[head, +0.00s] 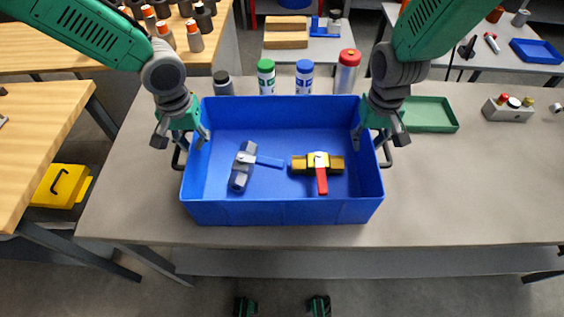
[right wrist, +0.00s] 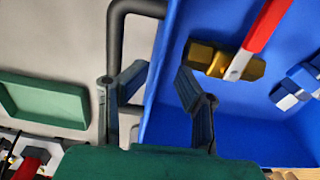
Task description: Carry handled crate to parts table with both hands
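The blue handled crate (head: 282,212) stands on a grey table (head: 480,195), with dark bar handles on its left and right ends. My right gripper (head: 383,135) is at the right wall. In the right wrist view its spread fingers (right wrist: 155,103) straddle the wall, one inside, one outside near the dark handle (right wrist: 115,45).
Bottles and cans (head: 304,77) stand close behind the crate. A green tray (head: 430,115) and a button box (head: 508,108) are to the right. A wooden bench (head: 35,130) is at left, with a yellow case (head: 60,185) below. The grey table's right part is mostly clear.

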